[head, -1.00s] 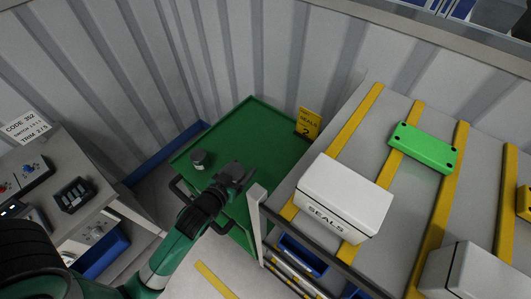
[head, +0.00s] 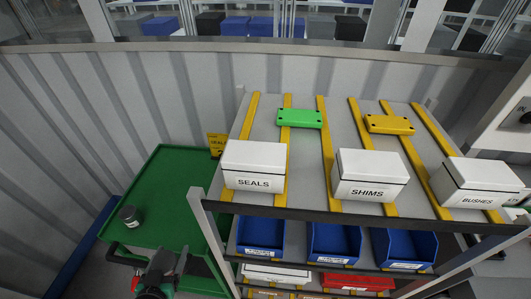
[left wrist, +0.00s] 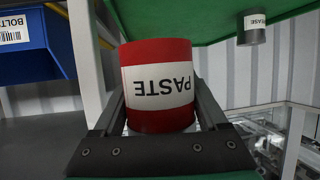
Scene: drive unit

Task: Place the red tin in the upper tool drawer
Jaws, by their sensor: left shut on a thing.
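The red tin (left wrist: 160,85), with a white label reading PASTE, sits between the fingers of my left gripper (left wrist: 165,105) in the left wrist view, where its lettering is upside down. The gripper is shut on it. In the head view my left gripper (head: 166,264) is at the bottom left, over or beside the near right part of the green trolley (head: 172,190). I cannot make out the tin clearly in the head view. No tool drawer can be clearly identified. My right gripper is not in view.
A dark tin (head: 130,216) stands on the trolley's left side. Right of the trolley is a rack with a post (head: 208,240), a white SEALS box (head: 253,165), a SHIMS box (head: 370,175), a BUSHES box (head: 478,183) and blue bins (head: 260,233) below. The trolley's far part is clear.

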